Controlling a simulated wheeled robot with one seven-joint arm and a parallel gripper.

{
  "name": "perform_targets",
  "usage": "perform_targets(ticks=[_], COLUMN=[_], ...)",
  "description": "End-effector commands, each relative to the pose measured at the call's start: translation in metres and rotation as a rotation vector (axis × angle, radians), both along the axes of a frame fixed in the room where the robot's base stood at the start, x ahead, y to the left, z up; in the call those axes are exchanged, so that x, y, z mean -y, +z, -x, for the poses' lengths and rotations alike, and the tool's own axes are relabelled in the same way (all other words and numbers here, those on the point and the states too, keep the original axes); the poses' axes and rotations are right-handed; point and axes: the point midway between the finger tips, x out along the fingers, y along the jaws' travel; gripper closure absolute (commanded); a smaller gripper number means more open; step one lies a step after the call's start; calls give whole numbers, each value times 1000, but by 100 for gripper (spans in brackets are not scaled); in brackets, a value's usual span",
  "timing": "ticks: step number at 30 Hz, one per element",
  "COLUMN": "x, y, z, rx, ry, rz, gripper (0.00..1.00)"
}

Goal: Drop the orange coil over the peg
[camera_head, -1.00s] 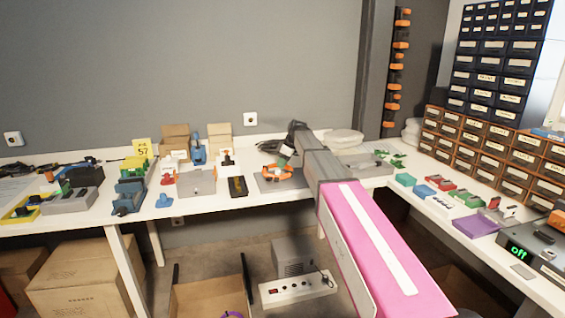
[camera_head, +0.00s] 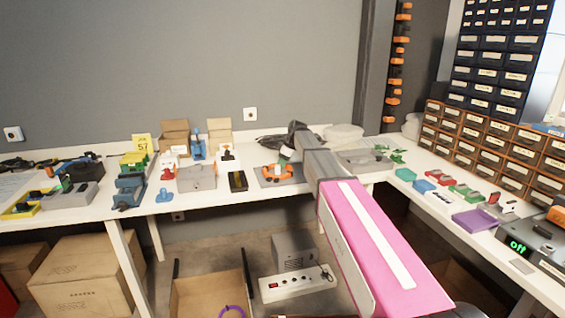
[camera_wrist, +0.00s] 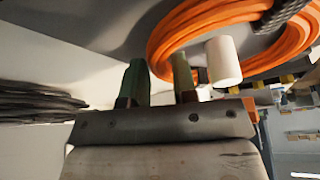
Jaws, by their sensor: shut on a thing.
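The orange coil (camera_head: 270,177) is low over a grey plate (camera_head: 296,178) on the bench. In the wrist view the coil (camera_wrist: 160,45) fills the upper right, with a dark tie across it. The white peg (camera_wrist: 223,62) shows inside the ring, its free end overlapping the strand; the coil appears to be around it. Whether the coil rests on the plate is unclear. My gripper (camera_wrist: 158,75) has green fingertips at the coil's left side and is shut on its strand, the contact partly hidden.
A black box (camera_head: 237,181) and a grey block (camera_head: 196,177) stand left of the plate. A dark cable bundle (camera_head: 285,138) lies behind; it also shows at left in the wrist view (camera_wrist: 40,103). Small coloured trays (camera_head: 425,187) line the right bench.

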Motion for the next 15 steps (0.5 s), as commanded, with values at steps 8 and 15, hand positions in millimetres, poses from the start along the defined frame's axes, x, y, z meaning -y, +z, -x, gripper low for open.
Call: perform_targets(ticks=[8, 15], x=[0, 1], y=[-2, 0], z=[0, 0], rx=[0, 1], ry=[0, 0], rz=[0, 0], gripper=[44, 44])
